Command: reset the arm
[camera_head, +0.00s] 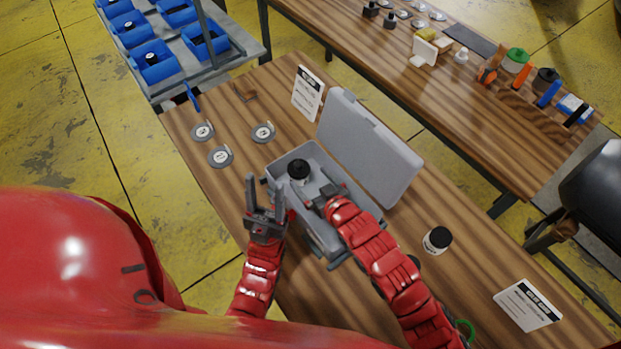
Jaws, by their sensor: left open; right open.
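My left gripper (265,185) is open and empty, with its fingers pointing up. It is beside the near left side of an open grey case (312,152) on the wooden table. My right gripper (326,194) is over the case. It is open; its fingertips are small and partly hidden by the hand. A black-capped container (299,170) is in the far left part of the case, apart from the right gripper. The case's inside under the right hand is hidden.
The raised lid (370,145) stands behind the case. A black-capped white jar (437,240) and a sign card (527,305) are at right; another card (308,93) and three round discs (220,156) at left. A second table (400,65) with tools is behind.

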